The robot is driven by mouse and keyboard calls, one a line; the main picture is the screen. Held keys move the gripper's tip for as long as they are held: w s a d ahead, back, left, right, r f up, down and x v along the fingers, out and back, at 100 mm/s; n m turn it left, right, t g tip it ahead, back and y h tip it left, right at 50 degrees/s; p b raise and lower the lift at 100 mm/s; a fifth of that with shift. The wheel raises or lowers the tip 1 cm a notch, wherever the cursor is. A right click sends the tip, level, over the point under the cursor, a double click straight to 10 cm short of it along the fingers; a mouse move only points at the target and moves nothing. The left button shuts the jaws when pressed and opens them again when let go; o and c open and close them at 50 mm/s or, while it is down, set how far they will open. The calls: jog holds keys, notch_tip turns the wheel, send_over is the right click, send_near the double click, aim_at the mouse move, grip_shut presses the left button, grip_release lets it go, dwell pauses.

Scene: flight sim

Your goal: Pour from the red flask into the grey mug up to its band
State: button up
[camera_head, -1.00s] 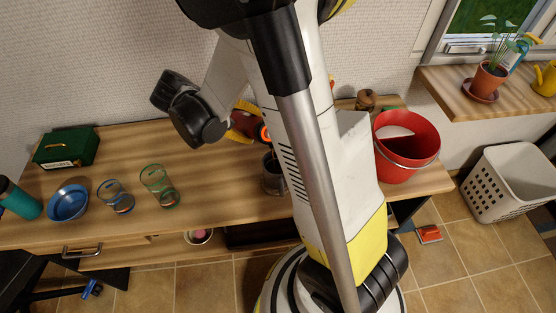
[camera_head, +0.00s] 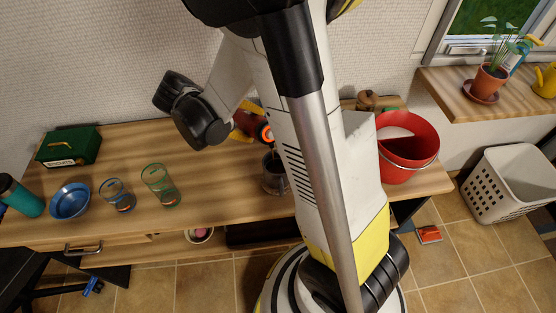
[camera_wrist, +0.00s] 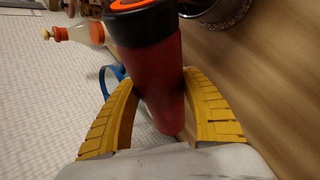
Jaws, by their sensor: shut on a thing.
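The red flask (camera_head: 247,124) is in my gripper (camera_wrist: 160,115), whose yellow fingers are closed around its body in the wrist view. The flask (camera_wrist: 160,70) has a black collar and an orange ring at its mouth. In the head view it is tilted, its mouth pointing right and down, above and close to the grey mug (camera_head: 272,184). A thin dark streak shows between mouth and mug; I cannot tell surely that it is liquid. The mug stands upright on the table, partly hidden by my arm. Its band and fill level are not clear.
The wooden table (camera_head: 225,192) holds a green-rimmed glass (camera_head: 160,185), a blue-rimmed glass (camera_head: 117,195), a blue bowl (camera_head: 70,201), a teal bottle (camera_head: 20,196) and a green box (camera_head: 69,147) on the left. A red bucket (camera_head: 408,150) stands right of my arm.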

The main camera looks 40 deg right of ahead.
jog(key=shift+s+r+m+t+p, duration=0.15)
jog(key=shift+r+m+t+p, duration=0.25)
jog(key=shift+r+t+p, duration=0.35)
dwell(3.4)
